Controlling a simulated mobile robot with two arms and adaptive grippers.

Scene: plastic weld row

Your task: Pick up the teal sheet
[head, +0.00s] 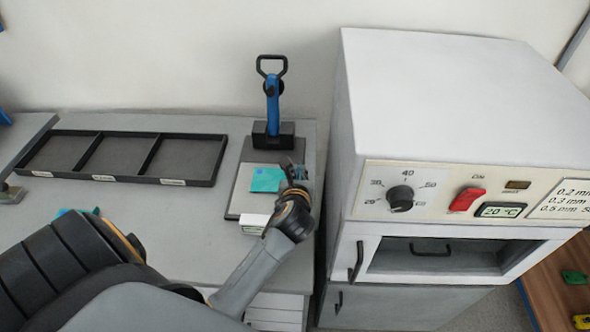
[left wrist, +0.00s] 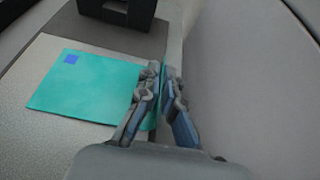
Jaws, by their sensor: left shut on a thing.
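The teal sheet (head: 266,180) lies on a pale plate in front of the blue-handled press in the head view. In the left wrist view the sheet (left wrist: 85,88) is flat, with a small blue square near its far left corner. My left gripper (head: 292,174) is at the sheet's right edge. In the left wrist view my left gripper (left wrist: 160,90) has its fingers closed on that right edge, which shows as a thin teal strip between them. My right gripper is not in view.
The press (head: 272,132) stands just behind the sheet. A black three-compartment tray (head: 148,158) lies to the left on the grey table. A white oven (head: 455,95) with a knob and red switch stands close on the right. A small white block (head: 254,224) sits in front of the plate.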

